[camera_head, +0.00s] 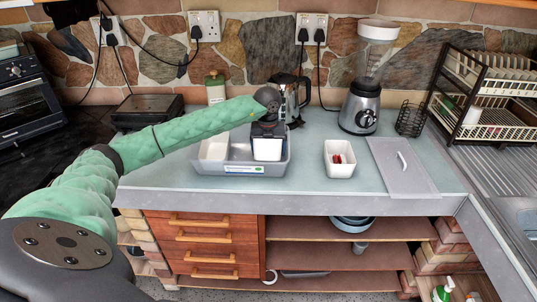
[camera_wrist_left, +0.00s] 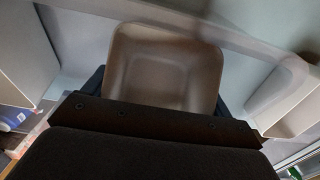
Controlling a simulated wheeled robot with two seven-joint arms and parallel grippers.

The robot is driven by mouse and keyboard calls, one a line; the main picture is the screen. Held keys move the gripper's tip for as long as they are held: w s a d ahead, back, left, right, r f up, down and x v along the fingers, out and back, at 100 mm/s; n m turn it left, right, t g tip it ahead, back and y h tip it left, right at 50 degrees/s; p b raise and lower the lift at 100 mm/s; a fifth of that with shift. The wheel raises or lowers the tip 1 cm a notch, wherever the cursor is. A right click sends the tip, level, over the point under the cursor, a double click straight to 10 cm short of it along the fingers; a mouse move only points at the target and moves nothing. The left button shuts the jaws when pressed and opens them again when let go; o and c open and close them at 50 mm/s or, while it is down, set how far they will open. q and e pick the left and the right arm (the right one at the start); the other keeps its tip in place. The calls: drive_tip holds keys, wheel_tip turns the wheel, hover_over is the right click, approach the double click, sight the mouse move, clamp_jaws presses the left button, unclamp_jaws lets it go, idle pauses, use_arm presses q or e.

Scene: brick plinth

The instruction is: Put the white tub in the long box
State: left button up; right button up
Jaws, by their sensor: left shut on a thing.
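My left gripper (camera_head: 267,130) points down over the right part of the long grey box (camera_head: 243,169) and is shut on the white tub (camera_head: 267,150). In the left wrist view the tub (camera_wrist_left: 163,65) shows from above, empty, between the dark fingers. The tub is upright and at or within the box's rim; I cannot tell whether it touches the box floor. The box stands on the counter with a label on its front. Another white container (camera_head: 213,148) sits in its left part. My right gripper is not in view.
A small white bin (camera_head: 340,159) with something red in it stands to the right. A blender (camera_head: 365,95), a kettle (camera_head: 291,92) and a black grill (camera_head: 147,110) stand behind. The counter's front strip is clear.

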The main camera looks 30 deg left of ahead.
use_arm(q)
drive_tip(key=f, duration=0.2)
drive_tip(key=s+d+f, duration=0.1)
drive_tip(key=shift+s+f, duration=0.1)
drive_tip(key=shift+f, duration=0.3)
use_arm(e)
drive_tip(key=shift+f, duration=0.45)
use_arm(q)
drive_tip(key=o, duration=1.3)
drive_tip(key=shift+f, duration=0.15)
drive_tip(key=shift+w+f, duration=0.1)
drive_tip(key=shift+w, duration=0.1)
drive_tip(key=shift+a+g, duration=0.1)
drive_tip(key=shift+g, duration=0.2)
drive_tip(key=shift+w+a+r, duration=0.2)
drive_tip(key=shift+r, duration=0.15)
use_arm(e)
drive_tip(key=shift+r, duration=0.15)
use_arm(q)
drive_tip(key=shift+r, duration=0.55)
wheel_tip(320, 180, up, 2)
drive_tip(key=shift+b, duration=0.35)
drive_tip(key=shift+r+b, duration=1.1)
drive_tip(key=shift+r, duration=3.55)
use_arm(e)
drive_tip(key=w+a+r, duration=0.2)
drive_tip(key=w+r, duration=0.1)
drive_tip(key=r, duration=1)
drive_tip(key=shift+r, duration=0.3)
